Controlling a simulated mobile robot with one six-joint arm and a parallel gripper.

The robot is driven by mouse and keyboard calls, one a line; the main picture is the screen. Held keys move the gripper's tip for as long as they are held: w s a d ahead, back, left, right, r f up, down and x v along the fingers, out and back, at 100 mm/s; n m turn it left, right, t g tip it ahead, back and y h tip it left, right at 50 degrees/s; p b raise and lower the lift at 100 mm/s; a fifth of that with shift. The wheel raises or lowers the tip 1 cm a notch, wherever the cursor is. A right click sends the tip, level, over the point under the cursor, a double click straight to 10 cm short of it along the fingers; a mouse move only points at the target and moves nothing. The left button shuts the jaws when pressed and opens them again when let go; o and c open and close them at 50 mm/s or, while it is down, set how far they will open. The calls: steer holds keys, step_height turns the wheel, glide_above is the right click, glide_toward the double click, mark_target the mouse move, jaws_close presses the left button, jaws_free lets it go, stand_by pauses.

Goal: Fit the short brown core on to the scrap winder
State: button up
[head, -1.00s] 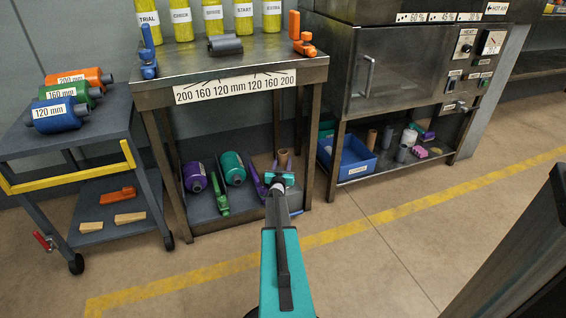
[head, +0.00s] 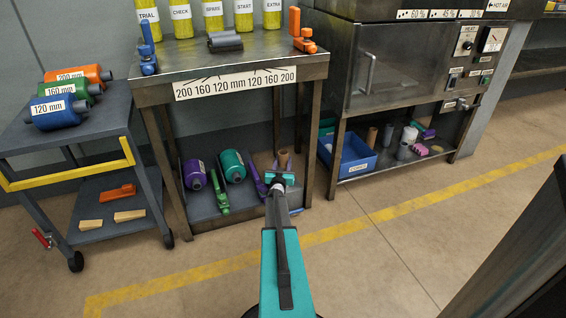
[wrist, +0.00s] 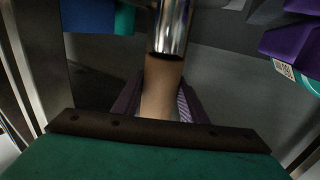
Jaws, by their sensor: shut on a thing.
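The short brown core (wrist: 160,88) is between my gripper's two purple-grey fingers (wrist: 157,103) in the wrist view. My gripper is shut on it. A shiny metal cylinder (wrist: 172,28), which looks like the winder's spindle, ends right at the core's far end. I cannot tell whether they touch, or whether the core is around it. In the head view my gripper (head: 277,178) is low under the steel table, with a brown core (head: 283,160) just beyond it. My arm hides part of that area.
Purple (head: 194,175) and teal (head: 232,166) rolls and a green clamp-like tool (head: 219,195) lie on the lower shelf, left of my gripper. The table legs (head: 307,140) stand close by. A blue bin (head: 355,160) and another brown core (head: 371,135) are under the oven at right.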

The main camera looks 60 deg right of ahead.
steer(key=shift+f+b, duration=1.1)
steer(key=shift+f, duration=1.15)
stand_by(0.5)
steer(key=shift+r, duration=0.2)
steer(key=shift+r+p, duration=0.35)
steer(key=shift+r, duration=0.05)
steer(key=shift+r+p, duration=1.15)
steer(key=shift+r, duration=1)
stand_by(1.2)
steer(key=shift+f+b, duration=0.45)
steer(key=shift+f, duration=0.4)
stand_by(0.4)
